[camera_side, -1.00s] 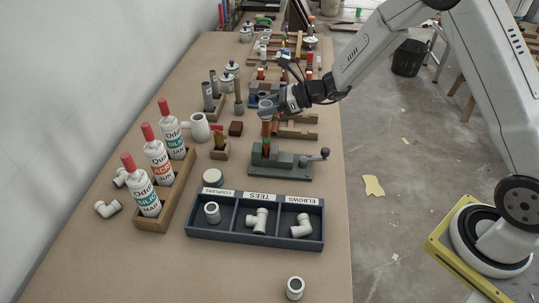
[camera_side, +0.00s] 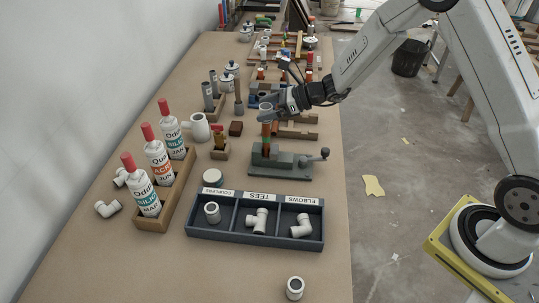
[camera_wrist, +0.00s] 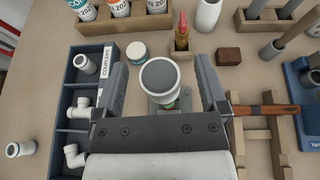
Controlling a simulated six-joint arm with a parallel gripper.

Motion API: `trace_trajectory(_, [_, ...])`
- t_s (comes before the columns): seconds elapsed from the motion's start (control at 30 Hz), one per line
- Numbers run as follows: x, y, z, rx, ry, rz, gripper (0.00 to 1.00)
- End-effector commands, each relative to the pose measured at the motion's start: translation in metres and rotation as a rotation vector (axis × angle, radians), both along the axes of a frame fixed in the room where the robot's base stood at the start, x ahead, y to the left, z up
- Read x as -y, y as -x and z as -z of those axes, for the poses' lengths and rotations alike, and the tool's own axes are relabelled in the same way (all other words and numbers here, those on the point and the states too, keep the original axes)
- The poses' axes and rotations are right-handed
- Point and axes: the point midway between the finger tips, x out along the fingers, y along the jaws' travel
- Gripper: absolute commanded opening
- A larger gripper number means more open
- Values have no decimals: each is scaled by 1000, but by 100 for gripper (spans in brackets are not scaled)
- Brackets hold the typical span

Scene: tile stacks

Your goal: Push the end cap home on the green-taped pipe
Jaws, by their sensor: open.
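The green-taped pipe (camera_side: 266,142) stands upright in the grey vise (camera_side: 285,164). A bit of its green tape shows in the wrist view, below the end cap (camera_wrist: 159,78). The cap is pale with a grey round top and sits at the pipe's upper end. I cannot tell how far down it sits. My gripper (camera_side: 265,112) is open at the pipe's top. In the wrist view its fingers (camera_wrist: 160,84) stand on either side of the cap, with gaps showing. The side view partly hides the cap behind the fingers.
A dark fittings tray (camera_side: 190,232) lies in front of the vise. A bottle rack (camera_side: 180,190) stands left, with a round tub (camera_side: 212,176) between. The vise handle (camera_side: 322,155) sticks out right. Wooden racks (camera_side: 297,132) and several tools stand behind.

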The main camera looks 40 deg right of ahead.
Motion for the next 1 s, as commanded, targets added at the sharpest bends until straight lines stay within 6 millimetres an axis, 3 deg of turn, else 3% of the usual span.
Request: trace_trajectory(1.0, [25,21,-14,1,1,2,92])
